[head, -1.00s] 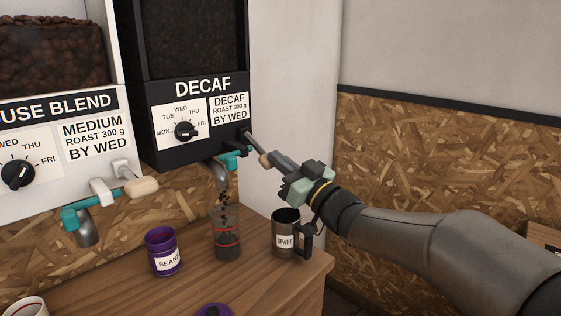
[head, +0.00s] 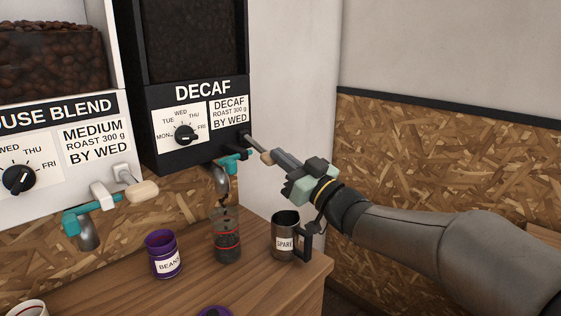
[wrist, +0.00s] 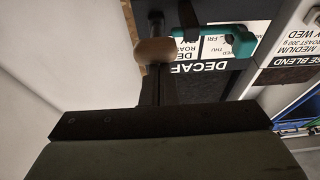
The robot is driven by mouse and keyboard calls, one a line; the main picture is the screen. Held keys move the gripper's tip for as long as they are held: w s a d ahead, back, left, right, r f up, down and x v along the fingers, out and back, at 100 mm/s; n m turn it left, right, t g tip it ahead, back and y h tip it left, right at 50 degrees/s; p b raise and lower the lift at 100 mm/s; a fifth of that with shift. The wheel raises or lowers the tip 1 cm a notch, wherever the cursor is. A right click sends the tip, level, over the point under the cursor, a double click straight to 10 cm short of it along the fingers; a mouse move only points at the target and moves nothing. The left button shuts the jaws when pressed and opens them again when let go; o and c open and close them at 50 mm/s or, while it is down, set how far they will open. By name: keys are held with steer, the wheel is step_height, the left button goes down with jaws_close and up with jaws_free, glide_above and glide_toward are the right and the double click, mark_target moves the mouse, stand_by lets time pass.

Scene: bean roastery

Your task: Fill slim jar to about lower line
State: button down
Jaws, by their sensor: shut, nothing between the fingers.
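The slim jar (head: 227,253) is clear, with two red lines, and stands upright under the decaf spout (head: 221,180). Dark beans fill its lower part; their top looks above the lower line, though the exact level is hard to tell. A few beans show at the jar's mouth. The decaf lever ends in a tan knob (head: 268,157), also large in the wrist view (wrist: 155,51). My gripper (head: 276,159) is shut and empty, its fingertips at the knob, touching or very close. The tips show just below the knob in the wrist view (wrist: 153,80).
A metal SPARE mug (head: 285,231) stands right of the jar, below my gripper. A purple BEANS tin (head: 161,246) stands left. The House Blend dispenser (head: 62,135), with its own spout and lever, is at the left.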

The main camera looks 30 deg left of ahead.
steer(key=s+d, duration=0.2)
steer(key=d, duration=0.8)
steer(key=shift+d+f+b, duration=0.3)
steer(key=shift+f+b, duration=0.1)
steer(key=shift+f, duration=0.05)
